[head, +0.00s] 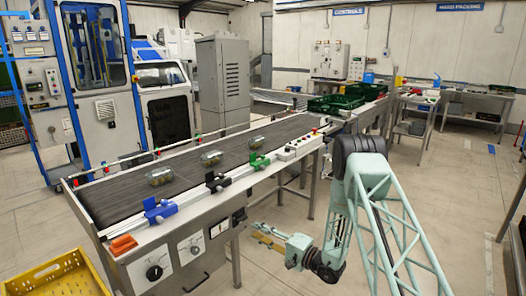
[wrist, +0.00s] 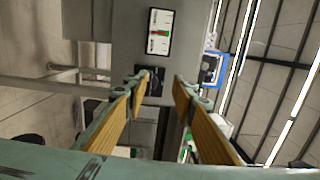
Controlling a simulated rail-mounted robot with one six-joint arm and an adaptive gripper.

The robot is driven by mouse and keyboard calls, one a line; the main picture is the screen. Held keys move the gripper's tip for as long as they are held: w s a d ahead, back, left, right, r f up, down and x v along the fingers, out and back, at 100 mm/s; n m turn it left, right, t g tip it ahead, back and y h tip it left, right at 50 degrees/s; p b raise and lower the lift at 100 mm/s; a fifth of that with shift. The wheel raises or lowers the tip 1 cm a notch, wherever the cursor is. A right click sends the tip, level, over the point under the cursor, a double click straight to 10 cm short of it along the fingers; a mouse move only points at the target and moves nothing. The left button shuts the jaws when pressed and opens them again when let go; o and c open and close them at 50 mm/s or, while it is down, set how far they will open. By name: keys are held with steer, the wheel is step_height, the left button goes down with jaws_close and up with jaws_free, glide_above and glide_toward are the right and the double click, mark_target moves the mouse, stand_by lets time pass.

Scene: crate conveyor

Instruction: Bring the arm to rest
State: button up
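My arm is bent on the right side of the head view, with its pale green lattice link in the foreground. My gripper (head: 259,233) is held low beside the conveyor (head: 130,190), in front of its side and below belt height, pointing left. In the wrist view the two yellow-padded fingers of my gripper (wrist: 160,82) stand apart with nothing between them. Beyond them is a grey panel with a small meter (wrist: 159,32). Nothing is seen touching the fingers.
Glass jars lie on the belt, at the front (head: 159,176), middle (head: 211,158) and back (head: 256,142). A yellow crate (head: 80,258) is on the floor at lower left. Green crates (head: 335,103) stand beyond the conveyor's far end. The floor at right is mostly clear.

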steer(key=s+a+r+n+g+y, duration=0.1)
steer(key=s+a+r+n+g, duration=0.15)
steer(key=s+r, duration=0.55)
steer(key=s+a+r+n+g+y, duration=0.1)
steer(key=s+a+r+g, duration=0.25)
steer(key=r, duration=0.85)
steer(key=s+r+n+g+h, duration=0.2)
steer(key=s+r+g, duration=0.1)
steer(key=s+r, duration=0.55)
steer(key=s+r+n+g+h, duration=0.1)
steer(key=s+r+n+g, duration=0.3)
steer(key=s, duration=0.7)
steer(key=s+d+r+h, duration=0.2)
steer(key=s+d, duration=0.1)
steer(key=s, duration=0.4)
steer(key=s+d+r+m+t+h, duration=0.1)
steer(key=s+d+r+h, duration=0.1)
steer(key=s+d, duration=0.3)
steer(key=s+d+r+h, duration=0.2)
steer(key=s+r, duration=0.1)
steer(key=s, duration=0.5)
steer(key=s+d+r+t+h, duration=0.2)
steer(key=s+d+t+h, duration=0.3)
steer(key=s+d, duration=0.9)
steer(key=d+m+h, duration=0.1)
steer(key=d+h, duration=0.1)
steer(key=d, duration=0.2)
steer(key=shift+s+d+r, duration=0.2)
steer(key=shift+s+d, duration=0.15)
steer(key=shift+s, duration=0.05)
